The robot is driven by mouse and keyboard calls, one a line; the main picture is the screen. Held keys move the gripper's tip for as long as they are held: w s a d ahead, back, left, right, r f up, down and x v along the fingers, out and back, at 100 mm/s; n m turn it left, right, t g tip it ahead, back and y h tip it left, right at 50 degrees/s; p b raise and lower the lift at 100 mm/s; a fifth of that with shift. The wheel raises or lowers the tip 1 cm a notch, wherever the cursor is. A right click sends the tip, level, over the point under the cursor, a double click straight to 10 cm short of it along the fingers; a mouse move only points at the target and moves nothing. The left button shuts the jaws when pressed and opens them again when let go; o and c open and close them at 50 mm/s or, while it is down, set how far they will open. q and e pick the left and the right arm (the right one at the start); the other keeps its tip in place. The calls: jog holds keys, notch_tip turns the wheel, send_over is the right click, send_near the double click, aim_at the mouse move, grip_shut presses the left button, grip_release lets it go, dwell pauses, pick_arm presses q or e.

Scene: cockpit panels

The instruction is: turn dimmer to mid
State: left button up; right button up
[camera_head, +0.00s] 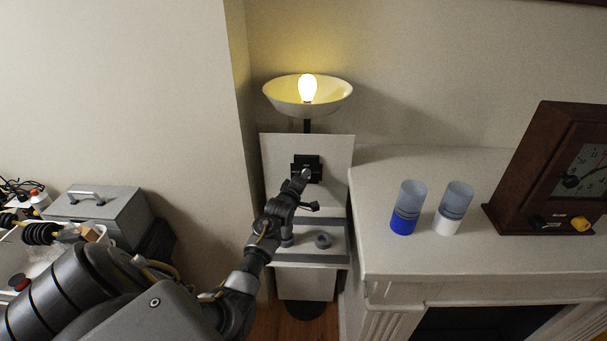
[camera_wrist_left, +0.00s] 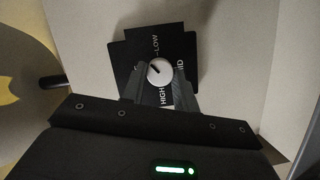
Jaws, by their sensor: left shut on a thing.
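The dimmer is a round white knob (camera_wrist_left: 160,71) on a black plate (camera_wrist_left: 130,50) marked LOW, MID and HIGH. A short dark mark shows on the knob's face, towards its upper left in the left wrist view. In the head view the black plate (camera_head: 298,163) sits on an upright pale panel below a lit lamp bulb (camera_head: 308,87). My left gripper (camera_head: 305,174) is at this plate. In the left wrist view its two fingers (camera_wrist_left: 160,82) are on either side of the knob, shut on it. The fingers partly cover the plate and its lettering. My right gripper is not in view.
A wide lamp bowl (camera_head: 307,108) stands above the panel. To the right, a mantel (camera_head: 450,262) carries two cups (camera_head: 404,208) and a wooden clock (camera_head: 527,160). A grey box (camera_head: 95,207) stands at left.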

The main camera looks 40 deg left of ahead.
pick_arm(q)
jog(key=shift+w+d+r+m+g+y+p, duration=0.15)
jog(key=shift+m+g+y+p, duration=0.95)
jog(key=shift+m, duration=2)
jog(key=shift+w+d+f+m+g+y+p, duration=0.15)
jog(key=shift+m+g+y+p, duration=0.95)
jog(key=shift+m, duration=2)
jog(key=shift+w+d+r+m+g+y+p, duration=0.2)
jog(key=shift+m+g+y+p, duration=0.9)
jog(key=shift+m, duration=2)
jog(key=o, duration=1)
jog(key=shift+c, duration=0.2)
jog(key=shift+d, duration=0.1)
